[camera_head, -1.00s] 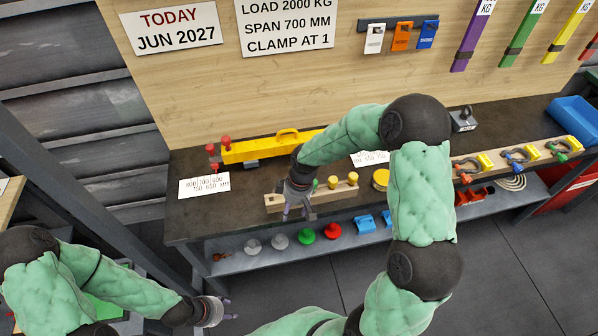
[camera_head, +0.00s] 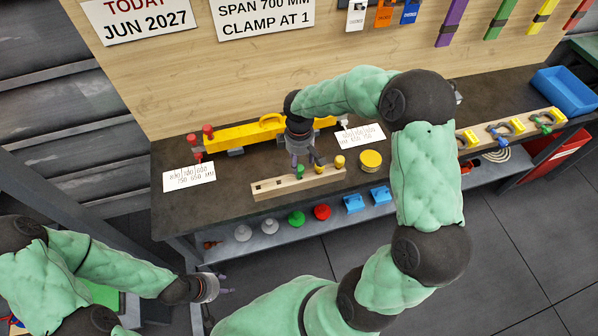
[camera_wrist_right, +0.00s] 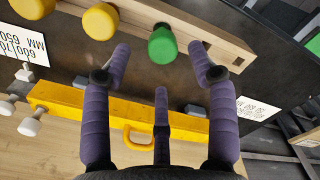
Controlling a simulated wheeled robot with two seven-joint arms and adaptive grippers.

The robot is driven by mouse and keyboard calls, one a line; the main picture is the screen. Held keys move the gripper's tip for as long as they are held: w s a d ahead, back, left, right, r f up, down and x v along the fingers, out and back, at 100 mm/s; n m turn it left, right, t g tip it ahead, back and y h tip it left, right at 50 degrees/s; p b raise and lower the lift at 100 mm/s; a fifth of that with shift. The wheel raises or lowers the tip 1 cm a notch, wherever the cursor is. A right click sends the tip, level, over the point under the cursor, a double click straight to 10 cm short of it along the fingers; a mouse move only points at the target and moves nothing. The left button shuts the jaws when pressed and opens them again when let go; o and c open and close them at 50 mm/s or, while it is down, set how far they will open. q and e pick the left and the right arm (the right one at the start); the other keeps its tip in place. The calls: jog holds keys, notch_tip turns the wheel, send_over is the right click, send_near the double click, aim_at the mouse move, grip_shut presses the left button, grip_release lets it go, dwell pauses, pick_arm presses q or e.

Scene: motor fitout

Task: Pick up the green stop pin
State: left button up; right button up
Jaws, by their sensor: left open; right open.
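The green stop pin (camera_wrist_right: 162,45) stands in the wooden pin block (camera_wrist_right: 215,38), just beyond and between the open fingertips of my right gripper (camera_wrist_right: 159,62). I see no finger touching it. In the head view my right gripper (camera_head: 307,165) hangs over the wooden block (camera_head: 270,190), where the green pin (camera_head: 299,171) is partly hidden by its fingers. Yellow pins (camera_wrist_right: 100,21) stand in the same block beside the green one. My left gripper (camera_head: 224,293) is open and empty, low at the left, away from the bench.
A yellow beam (camera_head: 232,137) lies behind the block, with red pins (camera_head: 208,132) at its left end. Paper cards (camera_head: 190,177) and a yellow disc (camera_head: 371,160) lie on the bench. Green and red pieces (camera_head: 322,212) and blue pieces (camera_head: 354,202) sit on the lower shelf.

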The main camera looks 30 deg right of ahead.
aim_at(299, 168)
notch_tip(299, 168, down, 5)
jog(key=shift+s+a+b, duration=0.1)
jog(key=shift+s+b, duration=0.05)
jog(key=shift+b, duration=0.25)
grip_shut()
